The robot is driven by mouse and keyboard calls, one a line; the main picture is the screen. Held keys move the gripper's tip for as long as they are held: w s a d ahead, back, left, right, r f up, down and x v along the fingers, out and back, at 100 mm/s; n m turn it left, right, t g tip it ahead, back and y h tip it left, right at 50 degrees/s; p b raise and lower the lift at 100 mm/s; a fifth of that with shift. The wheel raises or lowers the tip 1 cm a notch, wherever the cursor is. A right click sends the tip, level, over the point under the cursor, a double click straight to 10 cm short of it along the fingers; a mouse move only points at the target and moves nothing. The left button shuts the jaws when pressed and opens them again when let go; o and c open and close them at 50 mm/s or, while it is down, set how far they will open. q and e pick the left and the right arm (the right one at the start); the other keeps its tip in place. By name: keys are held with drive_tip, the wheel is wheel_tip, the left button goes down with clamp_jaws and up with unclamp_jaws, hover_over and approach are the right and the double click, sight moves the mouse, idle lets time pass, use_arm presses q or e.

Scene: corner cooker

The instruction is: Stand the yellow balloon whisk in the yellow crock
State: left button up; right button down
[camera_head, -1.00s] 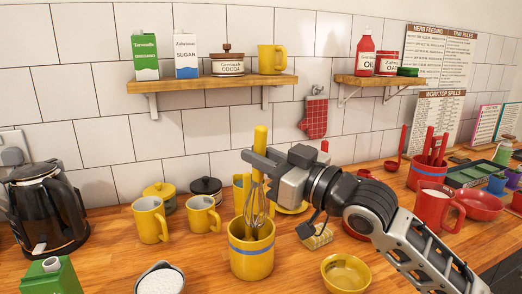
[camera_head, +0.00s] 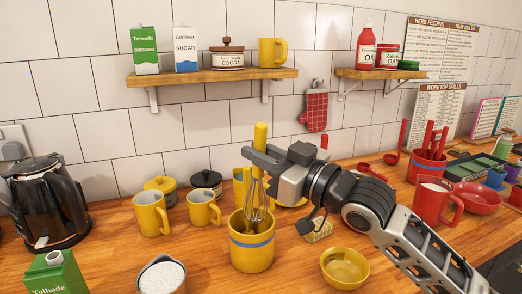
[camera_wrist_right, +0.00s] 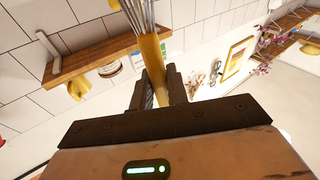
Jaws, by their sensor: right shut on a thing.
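The yellow balloon whisk (camera_head: 261,136) is upright, yellow handle up and wire loops down. My right gripper (camera_head: 252,158) is shut on its handle, just above the wires. The wires reach down into the mouth of the yellow crock (camera_head: 251,252), which has a blue band and stands on the wooden worktop. The lower wire ends are inside the crock and partly hidden; I cannot tell whether they touch its bottom. In the right wrist view the handle (camera_wrist_right: 151,58) lies between my fingers (camera_wrist_right: 160,92), with wires at the top edge. My left gripper is not in view.
Yellow mugs (camera_head: 151,214) stand left of the crock, and a yellow bowl (camera_head: 344,268) sits to its right. A white-filled container (camera_head: 161,276) and a green carton (camera_head: 55,274) are in front. A wall shelf (camera_head: 210,77) hangs behind, above the whisk.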

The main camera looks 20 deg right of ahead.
sight(267, 133)
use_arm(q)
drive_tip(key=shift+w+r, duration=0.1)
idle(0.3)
